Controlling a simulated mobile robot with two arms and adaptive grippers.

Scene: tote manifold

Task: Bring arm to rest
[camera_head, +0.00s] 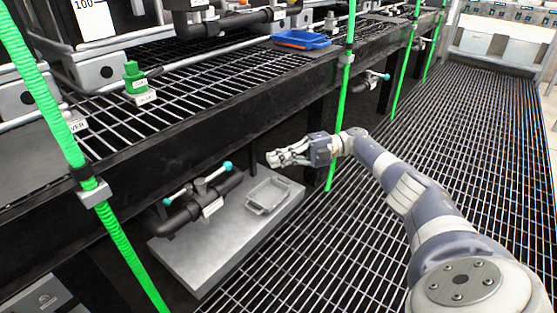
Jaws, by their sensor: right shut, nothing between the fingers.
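My right arm (405,190) comes in from the lower right and reaches toward the rack. My right gripper (277,158) is at its end, shut and empty, in front of the rack's dark front edge. It hangs above and beyond a small grey tray (267,196) in the picture, apart from it. My left gripper is not in view.
The grey tray stands on a grey shelf (205,255) beside dark valves with teal handles (226,167). Green hoses (341,95) run upright along the rack. A blue tray (301,39) and a green fitting (133,76) sit on the upper grating. The floor grating (470,130) at right is clear.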

